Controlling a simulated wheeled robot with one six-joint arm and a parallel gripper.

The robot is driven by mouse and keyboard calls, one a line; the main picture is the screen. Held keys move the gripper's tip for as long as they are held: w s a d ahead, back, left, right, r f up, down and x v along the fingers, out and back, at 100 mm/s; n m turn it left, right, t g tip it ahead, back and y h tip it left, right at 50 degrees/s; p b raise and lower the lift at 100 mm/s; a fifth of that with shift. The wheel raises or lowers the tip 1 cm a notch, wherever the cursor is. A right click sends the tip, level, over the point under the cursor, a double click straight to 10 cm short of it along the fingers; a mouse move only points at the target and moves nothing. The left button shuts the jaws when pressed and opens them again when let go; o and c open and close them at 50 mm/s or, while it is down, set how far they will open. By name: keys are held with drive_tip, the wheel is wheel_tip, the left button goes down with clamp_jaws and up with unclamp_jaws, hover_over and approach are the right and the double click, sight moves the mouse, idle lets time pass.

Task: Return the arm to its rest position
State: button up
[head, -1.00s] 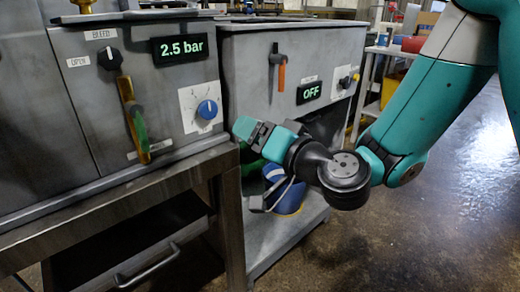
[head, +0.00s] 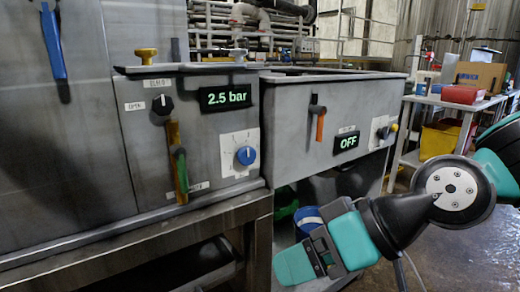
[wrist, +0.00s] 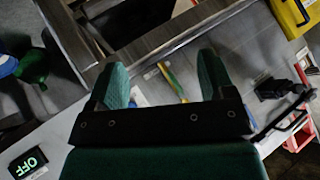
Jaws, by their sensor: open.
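My gripper (wrist: 163,78) shows in the wrist view with its two teal fingers spread apart and nothing between them. In the head view my arm comes in from the right edge, and its teal and black end hangs at the lower right, in front of the machine with the OFF display (head: 347,142). The fingertips are not clear in the head view. The gripper looks apart from the panels and holds nothing.
The left panel has a 2.5 bar display (head: 226,97), a blue knob (head: 246,155), a black BLEED knob (head: 162,104) and a green-yellow lever (head: 179,168). An orange-handled lever (head: 319,124) is on the right machine. A table (head: 450,101) with boxes stands behind right.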

drive_tip(key=s+d+g+h, duration=0.3)
drive_tip(key=s+d+h, duration=0.2)
drive_tip(key=s+d, duration=0.25)
wheel_tip(320, 180, up, 23)
drive_tip(key=d+p, duration=0.1)
drive_tip(key=p, duration=2.3)
drive_tip(key=shift+w+d+m, duration=0.15)
drive_tip(key=shift+w+m, duration=0.05)
drive_tip(key=shift+m, duration=0.2)
